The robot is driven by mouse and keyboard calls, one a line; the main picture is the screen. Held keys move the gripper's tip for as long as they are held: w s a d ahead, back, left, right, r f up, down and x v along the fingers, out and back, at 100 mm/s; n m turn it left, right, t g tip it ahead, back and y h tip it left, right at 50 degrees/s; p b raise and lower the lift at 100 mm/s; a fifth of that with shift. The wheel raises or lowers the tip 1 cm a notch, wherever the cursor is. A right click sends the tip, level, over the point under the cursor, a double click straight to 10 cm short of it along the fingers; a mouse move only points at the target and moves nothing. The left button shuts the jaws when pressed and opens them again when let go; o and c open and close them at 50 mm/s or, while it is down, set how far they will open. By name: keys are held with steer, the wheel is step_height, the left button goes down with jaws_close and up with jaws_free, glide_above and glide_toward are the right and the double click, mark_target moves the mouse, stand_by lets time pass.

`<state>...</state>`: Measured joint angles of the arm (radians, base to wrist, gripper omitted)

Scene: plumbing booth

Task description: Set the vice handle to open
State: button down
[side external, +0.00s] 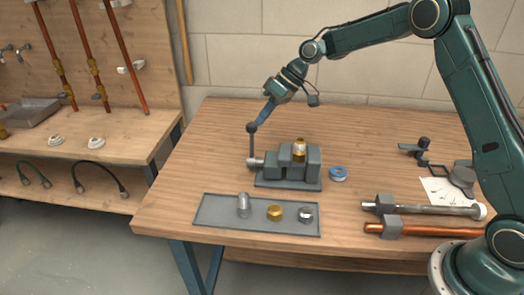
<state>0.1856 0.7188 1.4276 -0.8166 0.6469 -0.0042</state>
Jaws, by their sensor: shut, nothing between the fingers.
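A grey tray (222,213) in front of the vice holds a metal cylinder, a brass ring and a steel ring. A blue tape roll (338,173) lies right of the vice. Two pipes (430,230) lie at the bench's right. The bench behind the vice is clear.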

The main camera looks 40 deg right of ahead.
mark_target(256, 127)
steer(key=shift+s+a+r, duration=0.1)
steer(key=shift+s+a, duration=0.1)
steer(key=shift+a, duration=0.05)
steer(key=shift+s+a+r+n+t+h, duration=0.15)
steer(key=shift+s+a+n+t+h, duration=0.1)
steer(key=shift+s+a+t+h, duration=0.25)
steer(key=shift+s+a+r+n+t+h, duration=0.15)
steer(key=shift+s+a+n+t+h, duration=0.1)
steer(key=shift+s+a+t+h, duration=0.2)
steer(key=s+a+f+t+h, duration=0.1)
steer(key=s+a, duration=0.4)
steer(key=shift+s+a+f+n+h, duration=0.2)
steer(key=shift+f+n+h, duration=0.1)
steer(key=shift+f+h, duration=0.05)
steer(key=shift+t, duration=0.25)
